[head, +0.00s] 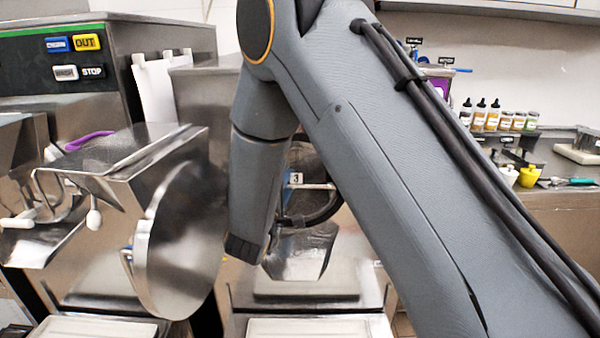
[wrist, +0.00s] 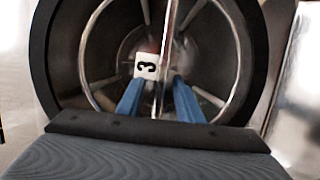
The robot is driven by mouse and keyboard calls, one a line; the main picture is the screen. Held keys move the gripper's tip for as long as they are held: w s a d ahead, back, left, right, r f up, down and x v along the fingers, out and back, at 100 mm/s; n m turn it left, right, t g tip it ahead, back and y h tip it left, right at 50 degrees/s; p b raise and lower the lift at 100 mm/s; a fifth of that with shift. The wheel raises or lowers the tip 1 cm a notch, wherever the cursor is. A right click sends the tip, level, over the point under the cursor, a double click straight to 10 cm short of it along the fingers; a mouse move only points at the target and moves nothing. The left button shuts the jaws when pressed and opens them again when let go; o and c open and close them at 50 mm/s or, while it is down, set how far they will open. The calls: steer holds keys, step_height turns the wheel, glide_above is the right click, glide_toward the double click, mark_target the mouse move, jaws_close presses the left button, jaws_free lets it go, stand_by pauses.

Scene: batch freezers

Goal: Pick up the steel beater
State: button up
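The steel beater (wrist: 90,42) sits inside the round, dark freezer barrel (wrist: 48,62) in the wrist view. It has curved outer bars and a straight bar running upright through the middle of that picture. A white tag (wrist: 146,65) marked 3 shows at its centre. My gripper (wrist: 160,82) reaches into the barrel mouth with its two blue fingers apart, one on each side of the straight bar. I see gaps between the fingers and the bar. In the head view the beater (head: 318,186) and tag (head: 296,179) show behind my arm, which hides most of the gripper.
A steel freezer with an open round door (head: 182,235) stands at the left. A steel chute (head: 302,252) hangs below the barrel, above a pale tray (head: 320,327). A counter with several bottles (head: 492,115) and yellow containers (head: 529,176) is at the right.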

steer(key=shift+w+d, duration=0.15)
steer(key=shift+w, duration=0.15)
jaws_close()
steer(key=shift+r, duration=0.25)
